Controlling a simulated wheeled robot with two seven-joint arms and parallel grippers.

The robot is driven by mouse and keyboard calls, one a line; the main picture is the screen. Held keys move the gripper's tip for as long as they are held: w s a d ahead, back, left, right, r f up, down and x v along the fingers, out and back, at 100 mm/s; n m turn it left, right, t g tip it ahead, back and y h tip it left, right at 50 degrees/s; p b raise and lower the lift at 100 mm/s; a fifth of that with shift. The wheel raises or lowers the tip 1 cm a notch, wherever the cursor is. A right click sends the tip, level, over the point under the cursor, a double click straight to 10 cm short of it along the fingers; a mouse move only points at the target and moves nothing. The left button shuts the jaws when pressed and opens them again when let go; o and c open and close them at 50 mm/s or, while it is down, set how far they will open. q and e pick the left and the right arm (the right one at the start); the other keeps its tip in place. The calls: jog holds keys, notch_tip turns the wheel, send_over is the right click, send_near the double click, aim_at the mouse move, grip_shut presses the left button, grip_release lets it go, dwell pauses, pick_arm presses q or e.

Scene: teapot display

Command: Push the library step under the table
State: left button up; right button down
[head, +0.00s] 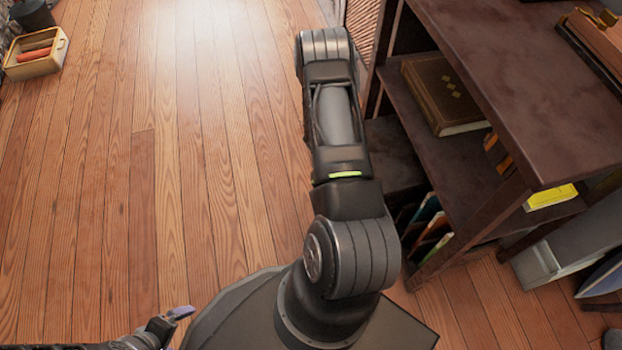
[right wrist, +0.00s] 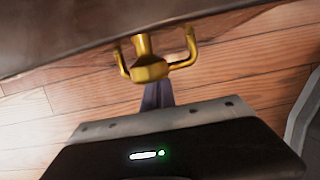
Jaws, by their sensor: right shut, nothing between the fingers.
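The dark brown table (head: 505,62) with shelves under its top stands at the right in the head view. A grey, boxy piece (head: 572,245) stands on the floor by its near end, partly cut off; I cannot tell whether it is the library step. My right gripper (right wrist: 158,94) shows in the right wrist view, shut and empty. Its fingertips are just below a brass double-hook fitting (right wrist: 150,68) at a dark edge; I cannot tell whether they touch. My left gripper (head: 176,318) is at the bottom left of the head view, mostly cut off.
A brown book (head: 440,92) lies on the table's shelf, with several thin books (head: 430,235) below. A yellow item (head: 550,197) is at its near end. A pale box (head: 36,55) holding red things stands far left. The wooden floor (head: 140,170) between is clear.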

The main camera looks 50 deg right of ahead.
pick_arm(q)
jog(key=shift+r, duration=0.35)
pick_arm(e)
jog(key=s+d, duration=0.6)
jog(key=d, duration=0.2)
jog(key=shift+s+d, duration=0.3)
jog(key=shift+d, duration=0.05)
jog(key=shift+r, duration=0.1)
jog(key=w+a+r+p, duration=0.1)
jog(key=a+r, duration=0.1)
jog(key=r, duration=0.1)
jog(key=w+a+r+p, duration=0.1)
jog(key=w+r, duration=0.1)
jog(key=r, duration=0.1)
jog(key=w+a+r+p, duration=0.1)
jog(key=a+r+p, duration=0.1)
jog(key=r, duration=0.1)
jog(key=shift+w+a+r, duration=0.2)
jog(key=shift+a+r, duration=0.05)
jog(key=shift+a, duration=0.1)
pick_arm(q)
jog(key=r, duration=0.1)
jog(key=s+a+r, duration=0.1)
jog(key=r, duration=0.2)
jog(key=shift+s+a, duration=0.15)
jog(key=shift+s, duration=0.25)
